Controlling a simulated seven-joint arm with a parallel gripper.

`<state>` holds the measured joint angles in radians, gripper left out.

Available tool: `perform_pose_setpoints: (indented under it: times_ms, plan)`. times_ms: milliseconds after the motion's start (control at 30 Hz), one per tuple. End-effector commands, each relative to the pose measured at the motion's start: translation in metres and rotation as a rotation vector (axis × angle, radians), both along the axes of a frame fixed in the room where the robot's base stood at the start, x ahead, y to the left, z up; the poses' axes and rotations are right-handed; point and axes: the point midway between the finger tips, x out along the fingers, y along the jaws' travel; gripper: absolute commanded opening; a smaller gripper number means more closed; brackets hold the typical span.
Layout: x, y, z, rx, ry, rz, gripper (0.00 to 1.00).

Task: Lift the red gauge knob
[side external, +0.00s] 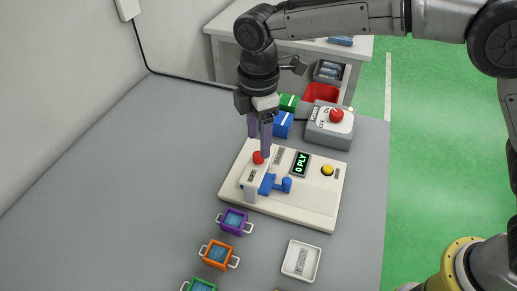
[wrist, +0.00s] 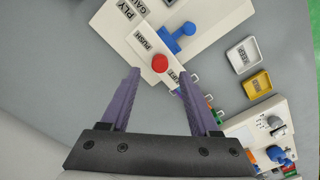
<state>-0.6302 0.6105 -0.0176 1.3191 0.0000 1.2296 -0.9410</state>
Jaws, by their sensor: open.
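The red gauge knob (side external: 258,157) is a small round knob on a white arm of the cream ply gauge (side external: 313,208). It also shows in the wrist view (wrist: 160,63), near labels on the white arm. My gripper (side external: 259,150) is open and empty, with its purple fingers pointing down at the knob. In the wrist view, the knob lies between the lines of the two fingertips (wrist: 158,74) and a little beyond them. I cannot tell whether a finger touches it. The gauge display (side external: 300,164) reads 0 PLY. A blue lever (side external: 275,185) sits beside the white arm.
A yellow button (side external: 327,170) is on the gauge. A grey box (side external: 325,135) with another red button stands behind, near blue and green blocks. Purple (side external: 234,221) and orange (side external: 218,255) handled pieces and a white tray (side external: 301,261) lie in front. The table's left side is clear.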

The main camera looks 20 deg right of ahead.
Motion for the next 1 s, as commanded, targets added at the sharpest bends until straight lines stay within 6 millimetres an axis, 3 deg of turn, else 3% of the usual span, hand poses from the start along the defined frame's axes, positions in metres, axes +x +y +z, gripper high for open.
perform_pose_setpoints:
  times_ms: [100,300,667,1000]
  plan:
    - [-0.001,-0.001,-0.021,-0.002,0.003,0.0,0.62]
    - [0.0,0.0,-0.04,0.0,0.001,0.0,0.62]
    - [0.0,0.0,-0.044,0.0,0.0,0.0,0.62]
    - [0.0,0.0,-0.044,0.0,0.0,0.0,0.03]
